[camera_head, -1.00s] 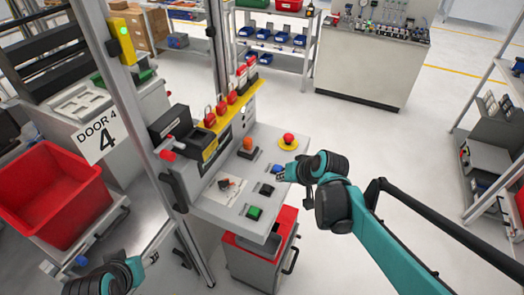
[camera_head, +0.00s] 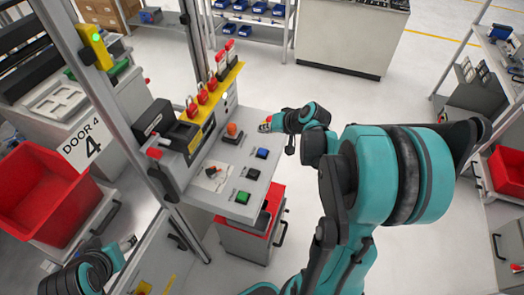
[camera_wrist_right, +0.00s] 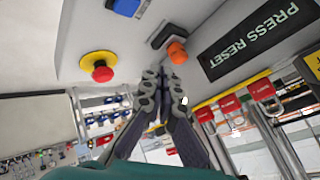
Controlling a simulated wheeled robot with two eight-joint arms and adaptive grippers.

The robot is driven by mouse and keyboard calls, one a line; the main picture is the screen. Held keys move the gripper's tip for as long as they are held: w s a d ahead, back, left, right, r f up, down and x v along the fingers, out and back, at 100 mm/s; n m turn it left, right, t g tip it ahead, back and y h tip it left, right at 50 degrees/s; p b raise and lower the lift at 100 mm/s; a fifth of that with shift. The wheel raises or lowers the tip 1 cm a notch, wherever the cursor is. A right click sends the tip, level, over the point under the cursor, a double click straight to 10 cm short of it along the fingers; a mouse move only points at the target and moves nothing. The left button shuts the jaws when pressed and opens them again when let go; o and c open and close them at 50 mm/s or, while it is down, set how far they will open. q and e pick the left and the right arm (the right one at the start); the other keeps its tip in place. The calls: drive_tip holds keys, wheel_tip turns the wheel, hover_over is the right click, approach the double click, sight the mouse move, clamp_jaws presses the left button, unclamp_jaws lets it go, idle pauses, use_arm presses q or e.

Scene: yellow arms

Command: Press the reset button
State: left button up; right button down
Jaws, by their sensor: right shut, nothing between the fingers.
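The control panel (camera_head: 222,180) carries a green button (camera_head: 243,197), a blue button (camera_head: 262,153), an orange button (camera_head: 232,131) and a red mushroom button on a yellow ring (camera_wrist_right: 102,72). The button labels are too small to read. A dark display reading PRESS RESET (camera_wrist_right: 250,40) shows in the right wrist view. My right gripper (camera_head: 266,124) is shut and empty, over the panel's far right corner, hiding most of the red button in the head view. In the right wrist view, its fingertips (camera_wrist_right: 152,76) appear near the orange button (camera_wrist_right: 177,52); contact is not visible. My left gripper (camera_head: 128,243) is at lower left, its jaws unclear.
Red padlocks (camera_head: 203,97) hang on a yellow bar (camera_head: 215,95) behind the panel. A metal door post (camera_head: 110,120) stands left of it. A red bin (camera_head: 45,195) is at left. A red-topped cart (camera_head: 262,225) sits below the panel. Open floor lies right.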

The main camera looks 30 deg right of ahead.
sight(264, 152)
drive_tip(key=shift+f+b, duration=3.4)
drive_tip(key=shift+f, duration=0.9)
drive_tip(key=shift+f+b, duration=0.4)
drive_tip(key=shift+f+b, duration=0.45)
drive_tip(key=shift+r, duration=0.1)
drive_tip(key=shift+r+p, duration=0.7)
drive_tip(key=shift+r, duration=0.1)
wheel_tip(264, 152, up, 5)
drive_tip(key=p, duration=0.4)
drive_tip(key=shift+r, duration=0.1)
